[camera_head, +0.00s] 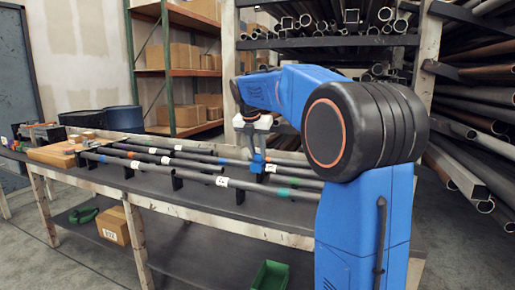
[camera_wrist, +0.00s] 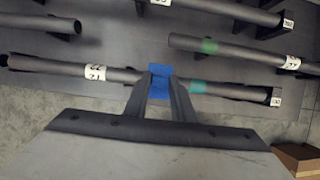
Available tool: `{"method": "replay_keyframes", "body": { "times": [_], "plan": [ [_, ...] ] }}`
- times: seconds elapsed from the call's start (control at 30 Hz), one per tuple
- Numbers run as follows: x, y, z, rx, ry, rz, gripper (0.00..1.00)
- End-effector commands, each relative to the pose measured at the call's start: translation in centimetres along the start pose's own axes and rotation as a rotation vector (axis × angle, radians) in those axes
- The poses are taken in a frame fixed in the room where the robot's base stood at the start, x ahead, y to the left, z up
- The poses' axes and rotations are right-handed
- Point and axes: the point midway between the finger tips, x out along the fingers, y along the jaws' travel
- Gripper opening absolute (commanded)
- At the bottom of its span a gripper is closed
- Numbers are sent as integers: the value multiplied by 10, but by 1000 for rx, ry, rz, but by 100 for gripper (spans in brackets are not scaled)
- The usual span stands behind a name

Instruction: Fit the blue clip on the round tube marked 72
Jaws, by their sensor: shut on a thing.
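My gripper (camera_wrist: 160,92) is shut on the blue clip (camera_wrist: 159,76), which shows between and beyond the fingertips.
Pipe racks stand behind and right. A cardboard box (camera_wrist: 298,158) shows below the bench edge.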

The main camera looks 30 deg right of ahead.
Motion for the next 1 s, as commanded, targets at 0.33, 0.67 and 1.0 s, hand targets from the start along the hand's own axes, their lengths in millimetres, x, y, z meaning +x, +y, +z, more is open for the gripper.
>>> {"method": "replay_keyframes", "body": {
  "times": [0.33,0.67,1.0],
  "plan": [
    [26,0,-11,0,0,-1,0],
    [51,0,-21,0,0,0,0],
    [67,0,-28,0,0,0,0]
  ]
}}
